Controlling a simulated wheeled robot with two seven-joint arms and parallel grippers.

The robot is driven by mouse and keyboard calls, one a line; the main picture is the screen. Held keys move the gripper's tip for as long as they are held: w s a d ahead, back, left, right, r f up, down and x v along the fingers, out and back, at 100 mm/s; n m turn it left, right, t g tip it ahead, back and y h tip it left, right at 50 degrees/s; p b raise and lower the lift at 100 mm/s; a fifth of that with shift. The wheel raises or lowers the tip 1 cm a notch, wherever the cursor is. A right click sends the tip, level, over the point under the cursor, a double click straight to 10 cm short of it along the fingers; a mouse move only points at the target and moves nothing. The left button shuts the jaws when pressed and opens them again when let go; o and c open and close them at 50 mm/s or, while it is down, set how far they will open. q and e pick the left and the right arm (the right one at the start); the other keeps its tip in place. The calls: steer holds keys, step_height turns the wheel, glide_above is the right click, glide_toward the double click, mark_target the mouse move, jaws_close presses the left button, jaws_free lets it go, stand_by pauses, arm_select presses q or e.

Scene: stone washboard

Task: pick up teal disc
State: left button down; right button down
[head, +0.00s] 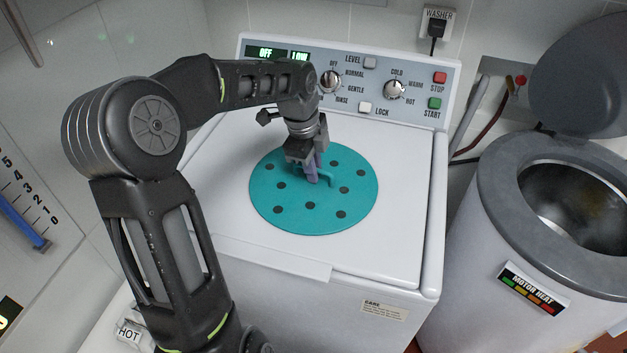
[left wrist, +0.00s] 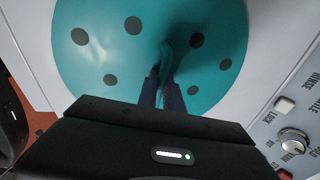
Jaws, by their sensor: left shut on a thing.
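The teal disc (head: 275,208) is round with several dark spots and a raised teal handle at its middle. It lies on or just over the white washer lid; I cannot tell if there is a gap. My left gripper (head: 314,176) points down at the disc's middle and is shut on its handle. In the left wrist view the disc (left wrist: 100,55) fills the upper part, and the fingers of the left gripper (left wrist: 164,90) close around the handle. My right gripper is in neither view.
The white washer (head: 390,240) has a back panel with knobs (head: 395,90), a red stop button (head: 439,78) and a green start button (head: 434,103). A grey round tub (head: 520,190) with its lid raised stands to the right. The washer top around the disc is clear.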

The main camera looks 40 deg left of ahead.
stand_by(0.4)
arm_select(q)
step_height(320, 180, up, 10)
steer(key=shift+b, duration=0.4)
stand_by(2.1)
